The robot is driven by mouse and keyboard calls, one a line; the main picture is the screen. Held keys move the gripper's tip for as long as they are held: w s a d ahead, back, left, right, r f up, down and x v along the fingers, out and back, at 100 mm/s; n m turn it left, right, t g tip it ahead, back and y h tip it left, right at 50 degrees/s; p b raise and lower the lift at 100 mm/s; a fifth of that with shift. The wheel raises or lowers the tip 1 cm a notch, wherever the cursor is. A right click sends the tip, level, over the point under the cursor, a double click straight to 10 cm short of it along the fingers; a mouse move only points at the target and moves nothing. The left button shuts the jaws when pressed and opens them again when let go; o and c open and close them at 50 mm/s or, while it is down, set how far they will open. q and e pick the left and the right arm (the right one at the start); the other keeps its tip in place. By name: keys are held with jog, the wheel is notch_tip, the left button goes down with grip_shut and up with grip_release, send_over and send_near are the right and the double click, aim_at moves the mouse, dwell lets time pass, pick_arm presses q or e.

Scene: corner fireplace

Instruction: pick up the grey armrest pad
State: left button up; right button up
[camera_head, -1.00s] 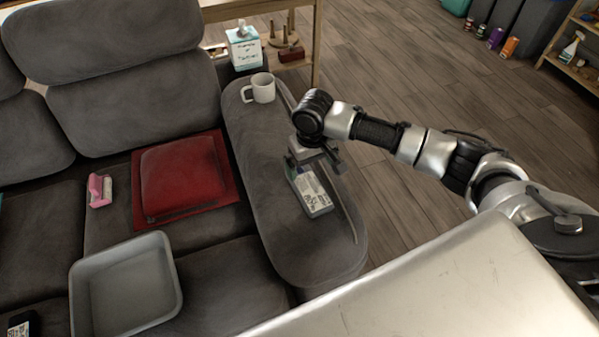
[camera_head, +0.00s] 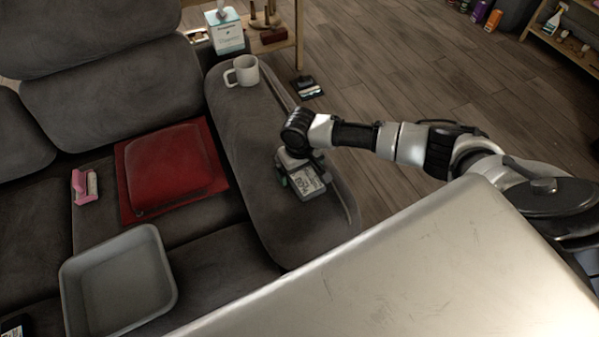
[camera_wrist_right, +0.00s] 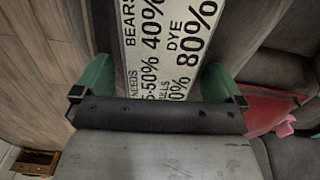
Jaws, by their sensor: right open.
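The sofa's dark grey padded armrest (camera_head: 235,135) runs from the back toward the front in the head view. A small flat grey block with a white printed top (camera_head: 306,184) lies on or just over it; I cannot tell if this is the pad. The black-on-white lettering (camera_wrist_right: 165,45) fills the middle of the right wrist view. My right gripper (camera_head: 303,177) is open directly above the block. Its green fingers stand on both sides of the lettering in the wrist view (camera_wrist_right: 155,80). Contact cannot be made out. My left gripper is not in view.
A white mug (camera_head: 241,72) stands on the armrest's far end. A red cushion (camera_head: 172,168), a pink roller (camera_head: 84,186) and a grey tray (camera_head: 155,285) lie on the seats. A tissue box (camera_head: 226,35) stands behind. Wooden floor (camera_head: 420,85) is open at right.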

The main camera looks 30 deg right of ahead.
jog(key=shift+f, duration=0.2)
jog(key=c, duration=0.9)
jog(key=shift+r, duration=0.1)
